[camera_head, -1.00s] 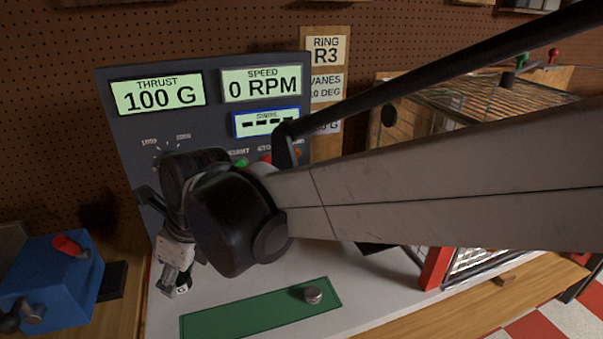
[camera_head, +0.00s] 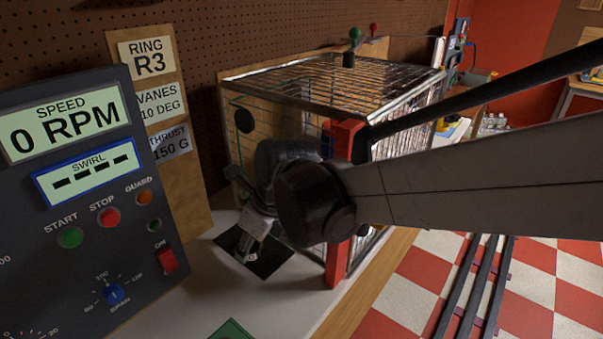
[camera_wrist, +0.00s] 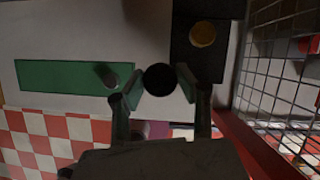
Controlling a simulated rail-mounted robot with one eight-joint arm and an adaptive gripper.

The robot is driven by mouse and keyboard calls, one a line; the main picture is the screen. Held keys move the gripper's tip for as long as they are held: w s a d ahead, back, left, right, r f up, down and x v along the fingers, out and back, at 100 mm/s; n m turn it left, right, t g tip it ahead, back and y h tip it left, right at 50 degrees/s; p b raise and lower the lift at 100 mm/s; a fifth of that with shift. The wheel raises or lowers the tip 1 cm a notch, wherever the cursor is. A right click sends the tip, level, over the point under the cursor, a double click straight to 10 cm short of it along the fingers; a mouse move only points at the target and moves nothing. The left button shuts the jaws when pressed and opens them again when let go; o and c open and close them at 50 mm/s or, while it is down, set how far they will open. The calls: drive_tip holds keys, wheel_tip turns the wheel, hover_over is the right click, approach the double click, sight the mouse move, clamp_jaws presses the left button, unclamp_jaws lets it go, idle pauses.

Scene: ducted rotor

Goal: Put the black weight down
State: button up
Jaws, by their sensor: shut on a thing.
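The black weight (camera_wrist: 159,79) is a round dark disc between the two fingertips in the wrist view. My gripper (camera_wrist: 161,82) is shut on it. In the head view my gripper (camera_head: 250,252) points down by the black square pad (camera_head: 268,262), beside the cage; the weight cannot be made out against the pad there. In the wrist view the black pad (camera_wrist: 188,66) lies up and right of the weight, with a brass-coloured disc (camera_wrist: 203,34) on it. Whether the weight touches any surface cannot be told.
A green mat (camera_wrist: 45,77) with a grey metal weight (camera_wrist: 106,74) lies left in the wrist view. The mesh cage (camera_head: 300,75) with its red post (camera_head: 340,262) stands close right. The control panel (camera_head: 75,190) stands left. White bench (camera_head: 190,300) is clear between mat and pad.

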hover_over(267, 257)
drive_tip(key=d, duration=0.1)
drive_tip(key=f, duration=0.4)
drive_tip(key=shift+s+d, duration=0.1)
drive_tip(key=shift+s, duration=0.1)
drive_tip(key=shift+f, duration=1.95)
drive_tip(key=shift+f, duration=0.2)
drive_tip(key=o, duration=1.1)
drive_tip(key=shift+o, duration=0.3)
drive_tip(key=shift+r, duration=0.15)
drive_tip(key=v, duration=1.2)
